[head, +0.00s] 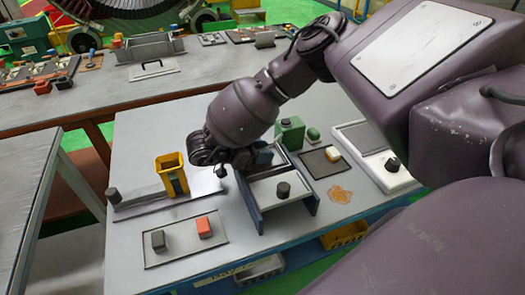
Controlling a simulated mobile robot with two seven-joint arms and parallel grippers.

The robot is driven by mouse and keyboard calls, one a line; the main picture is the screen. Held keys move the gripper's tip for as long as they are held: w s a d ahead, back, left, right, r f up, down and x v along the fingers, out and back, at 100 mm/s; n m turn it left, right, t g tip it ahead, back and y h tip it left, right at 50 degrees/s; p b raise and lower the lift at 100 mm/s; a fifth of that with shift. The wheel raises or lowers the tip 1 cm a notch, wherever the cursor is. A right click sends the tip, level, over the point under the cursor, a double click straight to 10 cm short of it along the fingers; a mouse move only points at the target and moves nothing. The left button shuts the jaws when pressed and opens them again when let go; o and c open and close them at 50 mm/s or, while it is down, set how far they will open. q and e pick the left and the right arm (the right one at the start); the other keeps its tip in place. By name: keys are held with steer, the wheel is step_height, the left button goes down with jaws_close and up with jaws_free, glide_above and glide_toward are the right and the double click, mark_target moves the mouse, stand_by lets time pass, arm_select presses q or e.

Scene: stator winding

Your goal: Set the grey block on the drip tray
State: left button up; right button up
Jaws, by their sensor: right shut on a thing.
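A dark grey block (158,240) and a red block (203,227) sit apart on a flat, thin-rimmed grey plate (183,256) at the table's front. I cannot tell for sure which tray is the drip tray; a dark flat tray (314,164) lies right of the middle, with a cream block (332,154) at its edge. My right gripper (221,168) is over the middle of the table, left of the blue-sided box (273,205). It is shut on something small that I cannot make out. My left gripper is not in view.
The box has a grey panel with a dark knob (283,189). A green container (290,133) and a white device (386,175) stand to the right. The table's left rear is clear.

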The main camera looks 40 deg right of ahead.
steer(key=shift+f, duration=0.25)
steer(key=o, duration=0.9)
